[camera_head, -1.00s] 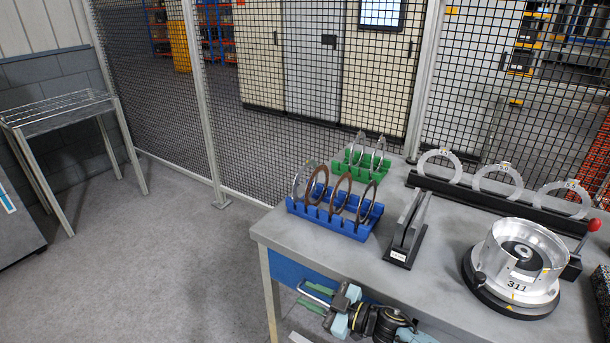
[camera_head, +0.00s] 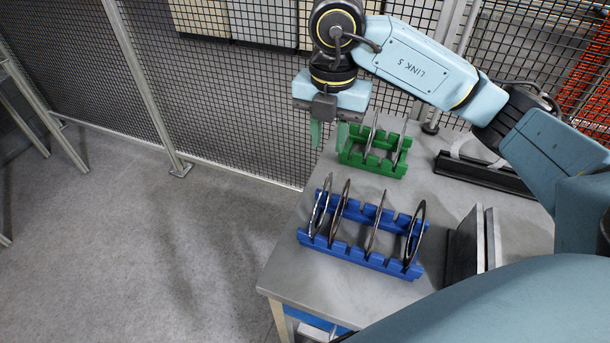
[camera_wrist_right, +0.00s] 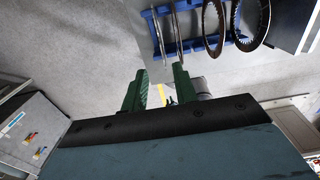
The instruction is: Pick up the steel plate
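A blue rack (camera_head: 345,253) on the table holds several thin upright rings, seen nearly edge-on. In the right wrist view, thin grey steel plates (camera_wrist_right: 157,32) stand at the left of the rack, with brown toothed rings (camera_wrist_right: 213,50) to their right. A green rack (camera_head: 375,168) behind it holds two thin grey plates (camera_head: 371,135). My right gripper (camera_head: 328,140) is beside the green rack's left end, beyond the blue rack, with green fingers pointing down. The fingers are apart and empty, as the right wrist view (camera_wrist_right: 160,78) also shows. My left gripper is not in view.
A dark stand with upright panels (camera_head: 464,250) is right of the blue rack. A long black holder (camera_head: 485,172) lies at the back right. Wire fencing (camera_head: 240,90) rises behind the table. My right arm hides part of the table's right side.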

